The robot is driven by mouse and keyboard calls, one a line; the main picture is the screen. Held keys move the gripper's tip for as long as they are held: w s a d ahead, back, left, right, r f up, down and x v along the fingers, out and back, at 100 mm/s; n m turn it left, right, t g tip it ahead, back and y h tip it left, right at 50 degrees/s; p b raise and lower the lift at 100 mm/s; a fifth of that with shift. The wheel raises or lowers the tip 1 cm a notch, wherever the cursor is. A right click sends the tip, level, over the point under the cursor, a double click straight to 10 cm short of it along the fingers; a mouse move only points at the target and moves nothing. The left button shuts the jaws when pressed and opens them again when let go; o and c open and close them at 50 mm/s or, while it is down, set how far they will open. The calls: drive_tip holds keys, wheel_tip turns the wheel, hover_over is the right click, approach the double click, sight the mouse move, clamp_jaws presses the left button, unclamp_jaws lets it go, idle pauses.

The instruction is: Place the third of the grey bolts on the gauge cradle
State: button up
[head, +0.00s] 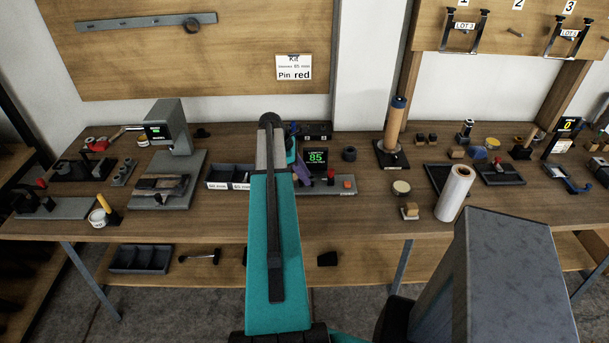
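A gauge-like station with a black display reading 85 in green (317,157) stands at the middle of the bench, behind my arm. I cannot pick out any grey bolts. My teal arm reaches up over the bench, and a purple part of it shows beside the station. My gripper's fingers are hidden behind the arm.
A grey press with a green readout (170,130) stands left. A wooden post on a black base (392,153), a white roll (455,193) and a small round tin (401,188) stand right. The bench (350,225) is mostly clear along its front edge. A black tray (140,259) lies on the lower shelf.

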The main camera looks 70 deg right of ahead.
drive_tip(key=shift+r, duration=0.25)
drive_tip(key=b+v, duration=0.3)
drive_tip(key=v, duration=0.9)
idle(1.0)
